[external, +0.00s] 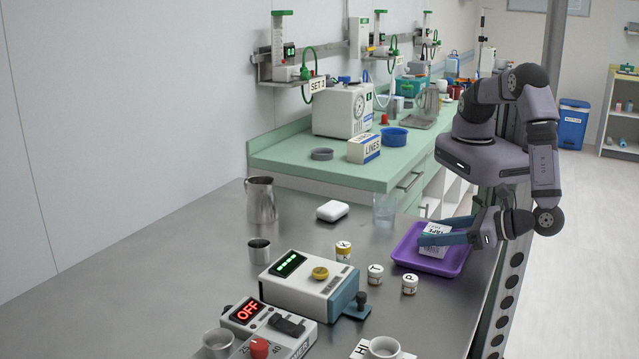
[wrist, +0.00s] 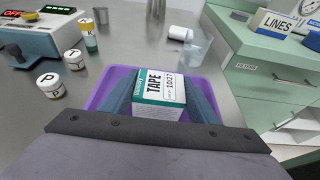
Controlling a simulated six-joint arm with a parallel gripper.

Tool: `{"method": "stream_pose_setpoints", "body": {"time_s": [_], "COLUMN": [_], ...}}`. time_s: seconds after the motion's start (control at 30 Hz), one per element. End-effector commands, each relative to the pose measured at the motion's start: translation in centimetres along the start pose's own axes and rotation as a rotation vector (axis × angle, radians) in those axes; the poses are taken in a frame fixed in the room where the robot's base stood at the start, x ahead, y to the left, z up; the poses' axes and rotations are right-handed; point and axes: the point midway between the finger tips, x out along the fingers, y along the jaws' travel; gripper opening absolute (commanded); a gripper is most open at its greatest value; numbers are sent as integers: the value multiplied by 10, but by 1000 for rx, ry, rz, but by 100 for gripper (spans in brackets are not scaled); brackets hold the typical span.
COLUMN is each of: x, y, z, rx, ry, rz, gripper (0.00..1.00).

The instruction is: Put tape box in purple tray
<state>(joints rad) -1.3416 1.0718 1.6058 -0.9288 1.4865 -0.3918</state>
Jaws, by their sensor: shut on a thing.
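The tape box (external: 436,240) is white and green with the word TAPE on it. It is between the fingers of my gripper (external: 447,240), over the purple tray (external: 463,262). The box also shows in the wrist view (wrist: 160,92), with one of my blue-grey fingers on each side and the purple tray (wrist: 97,98) around and below it. My gripper (wrist: 160,103) is shut on the box. The box looks roughly upright and within the tray's outline. I cannot tell whether its underside touches the tray floor.
Small jars labelled T (external: 375,274) and P (external: 409,284) stand left of the tray, near a grey device (external: 312,284). A clear cup (external: 385,212) stands behind the tray. A green counter (external: 300,165) with a LINES box (external: 364,149) lies farther back.

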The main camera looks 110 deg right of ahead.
Motion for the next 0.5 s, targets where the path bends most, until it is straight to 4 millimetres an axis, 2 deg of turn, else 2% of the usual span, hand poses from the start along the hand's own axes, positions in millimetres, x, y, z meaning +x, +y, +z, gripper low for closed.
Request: {"method": "stream_pose_setpoints", "body": {"time_s": [0.4, 0.43, 0.5], "x": [2, 2, 1], "y": [0, 0, 0], "z": [-4, -4, -4], "rx": [1, 1, 1], "ry": [0, 1, 1], "rz": [0, 0, 0], "gripper": [30, 57, 73]}}
